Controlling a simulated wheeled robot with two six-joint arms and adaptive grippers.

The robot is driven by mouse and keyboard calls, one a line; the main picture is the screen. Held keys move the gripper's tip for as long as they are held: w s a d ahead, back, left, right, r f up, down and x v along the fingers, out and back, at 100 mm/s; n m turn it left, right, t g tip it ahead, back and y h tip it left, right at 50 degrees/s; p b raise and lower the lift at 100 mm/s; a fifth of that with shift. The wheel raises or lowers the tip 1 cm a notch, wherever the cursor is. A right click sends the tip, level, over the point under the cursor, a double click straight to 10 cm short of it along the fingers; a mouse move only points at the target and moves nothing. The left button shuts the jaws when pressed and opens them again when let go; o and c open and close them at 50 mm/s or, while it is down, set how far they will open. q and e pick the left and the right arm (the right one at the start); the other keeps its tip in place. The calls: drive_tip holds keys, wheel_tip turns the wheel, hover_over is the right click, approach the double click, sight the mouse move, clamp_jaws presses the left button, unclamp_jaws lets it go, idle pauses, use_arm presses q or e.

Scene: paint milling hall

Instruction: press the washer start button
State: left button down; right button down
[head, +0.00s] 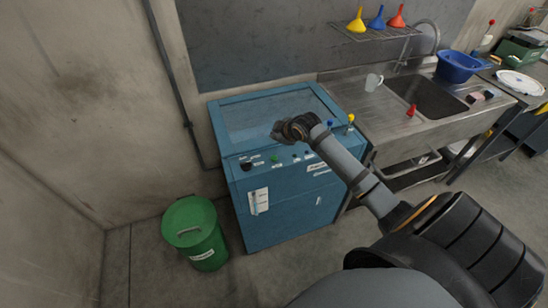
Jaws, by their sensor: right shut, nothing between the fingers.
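The washer (285,205) is a blue cabinet with a glazed top lid, standing against the back wall. On the upper edge of its front is a panel with a green button (275,158), a black knob (246,166) and other small controls; the labels are too small to read. My right gripper (279,131) is shut and empty. In the picture it lies just above the green button, over the near part of the lid. The green button shows clear of the gripper; I cannot tell how far apart they are in depth. My left gripper is out of view.
A green bin (196,234) stands on the floor left of the washer. To the right is a steel sink (425,97) with a clear mug (373,82) and a blue tub (458,66). Several coloured funnels stand on a rack above. The floor before the washer shows free room.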

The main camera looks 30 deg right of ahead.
sight(275, 159)
drive_tip(key=shift+f, duration=0.1)
wheel_tip(275, 159, down, 8)
drive_tip(key=b, duration=0.7)
drive_tip(key=shift+b, duration=0.4)
drive_tip(key=shift+f, duration=0.4)
drive_tip(key=shift+f, duration=0.1)
idle(0.3)
drive_tip(key=shift+f, duration=0.3)
drive_tip(key=shift+f+b, duration=0.3)
drive_tip(key=shift+f, duration=0.2)
idle(0.6)
idle(0.3)
drive_tip(key=shift+r+p, duration=0.9)
drive_tip(key=shift+p, duration=0.1)
drive_tip(key=shift+r, duration=0.15)
